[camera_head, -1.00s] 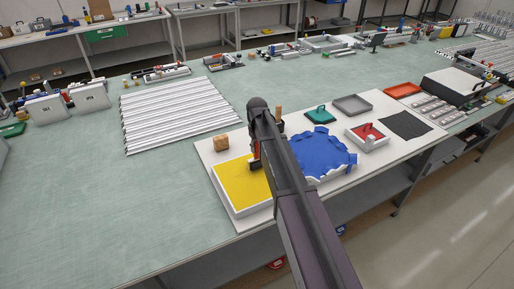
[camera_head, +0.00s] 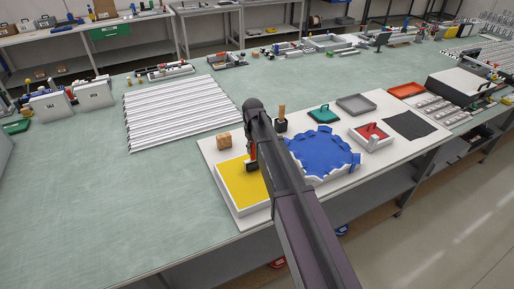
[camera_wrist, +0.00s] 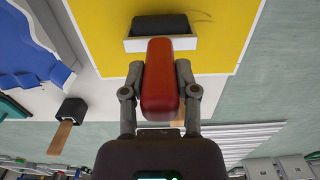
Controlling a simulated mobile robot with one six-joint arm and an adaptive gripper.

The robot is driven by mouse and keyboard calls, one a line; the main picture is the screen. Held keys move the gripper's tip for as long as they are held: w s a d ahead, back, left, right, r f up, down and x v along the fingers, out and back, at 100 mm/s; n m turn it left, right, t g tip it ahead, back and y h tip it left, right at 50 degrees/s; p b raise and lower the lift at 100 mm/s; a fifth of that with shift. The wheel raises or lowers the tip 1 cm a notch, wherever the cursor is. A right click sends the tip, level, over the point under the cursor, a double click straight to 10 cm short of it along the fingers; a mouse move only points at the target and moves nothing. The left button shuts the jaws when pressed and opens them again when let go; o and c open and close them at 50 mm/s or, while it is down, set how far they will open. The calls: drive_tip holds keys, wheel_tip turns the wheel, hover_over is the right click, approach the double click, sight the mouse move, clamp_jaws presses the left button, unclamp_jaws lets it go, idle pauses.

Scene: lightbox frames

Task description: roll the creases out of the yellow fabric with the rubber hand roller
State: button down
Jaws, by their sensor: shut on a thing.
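The yellow fabric (camera_head: 236,187) covers a white-sided frame near the table's front edge. It also fills the top of the wrist view (camera_wrist: 230,40), where a faint crease line shows just right of the roller. The hand roller has a red handle (camera_wrist: 160,85), a white bracket and a black rubber cylinder (camera_wrist: 160,25). My gripper (camera_wrist: 160,75) is shut on the red handle. In the head view the roller (camera_head: 252,160) is at the fabric's far right part, partly behind my arm. I cannot tell whether the cylinder touches the fabric.
A wooden block (camera_head: 223,138) stands behind the yellow frame. A frame with rumpled blue fabric (camera_head: 325,155) lies to the right. A black block with a wooden handle (camera_head: 281,122) stands behind my arm. White slats (camera_head: 180,112) lie at back left.

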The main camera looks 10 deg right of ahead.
drive_tip(key=shift+s+a, duration=0.1)
drive_tip(key=shift+a, duration=0.2)
drive_tip(key=shift+a, duration=0.1)
drive_tip(key=shift+s+a+f, duration=0.1)
drive_tip(key=shift+s+a, duration=0.25)
drive_tip(key=shift+a, duration=0.5)
drive_tip(key=shift+s+a, duration=0.3)
drive_tip(key=shift+a, duration=0.5)
drive_tip(key=shift+s+a, duration=0.3)
drive_tip(key=shift+a, duration=0.6)
drive_tip(key=shift+s+a, duration=0.3)
drive_tip(key=shift+a, duration=0.55)
drive_tip(key=shift+f, duration=0.1)
drive_tip(key=shift+d, duration=0.1)
drive_tip(key=shift+w+d, duration=0.35)
drive_tip(key=shift+d, duration=0.5)
drive_tip(key=shift+w+d, duration=0.3)
drive_tip(key=shift+d, duration=0.5)
